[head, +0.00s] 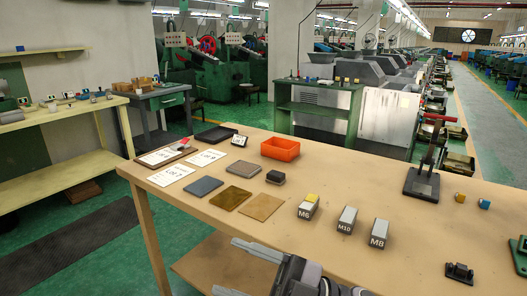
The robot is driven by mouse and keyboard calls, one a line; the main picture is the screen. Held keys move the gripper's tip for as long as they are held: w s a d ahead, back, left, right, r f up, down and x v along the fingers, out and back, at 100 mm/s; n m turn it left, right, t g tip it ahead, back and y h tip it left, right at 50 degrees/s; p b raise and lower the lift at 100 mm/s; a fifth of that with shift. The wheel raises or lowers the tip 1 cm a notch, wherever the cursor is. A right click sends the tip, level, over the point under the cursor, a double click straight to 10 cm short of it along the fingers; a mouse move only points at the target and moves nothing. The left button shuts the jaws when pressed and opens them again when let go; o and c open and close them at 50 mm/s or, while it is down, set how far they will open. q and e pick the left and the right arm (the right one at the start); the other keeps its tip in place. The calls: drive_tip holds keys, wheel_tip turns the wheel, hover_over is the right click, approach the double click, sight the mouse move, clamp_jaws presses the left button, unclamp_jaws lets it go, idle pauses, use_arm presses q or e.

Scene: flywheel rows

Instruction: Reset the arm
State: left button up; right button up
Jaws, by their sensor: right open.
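My right gripper (243,270) shows at the bottom centre, at the near edge of the wooden table (335,190). Its two grey fingers point left and stand apart, with nothing between them. Part of its arm is cut off by the bottom edge. My left gripper is not in view. The blocks marked M6 (307,210), M10 (347,220) and M8 (379,234) stand on the table beyond the right gripper, apart from it. A yellow piece (313,198) sits on the M6 block.
An orange bin (280,149), a black lever device (422,182), flat plates (231,198) and paper cards (171,175) lie on the table. A small black fixture (459,272) is at the near right. The table's middle right is mostly clear.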

drive_tip(key=w+d+f+m+t+h+p, duration=0.2)
drive_tip(key=w+d+f+m+t+h, duration=0.1)
drive_tip(key=d+f+m+t+h, duration=1.45)
drive_tip(key=s+d+f+m+g+h, duration=0.1)
drive_tip(key=s+d+f+m+g, duration=0.2)
drive_tip(key=s+f, duration=0.3)
drive_tip(key=s+d+f+m+g+h+p, duration=0.1)
drive_tip(key=s+d+f+m+g+h, duration=0.1)
drive_tip(key=s+f+g, duration=0.4)
drive_tip(key=shift+s+d+f+m, duration=0.4)
drive_tip(key=shift+s+f+m, duration=0.05)
drive_tip(key=shift+s+f, duration=0.25)
drive_tip(key=shift+r, duration=0.1)
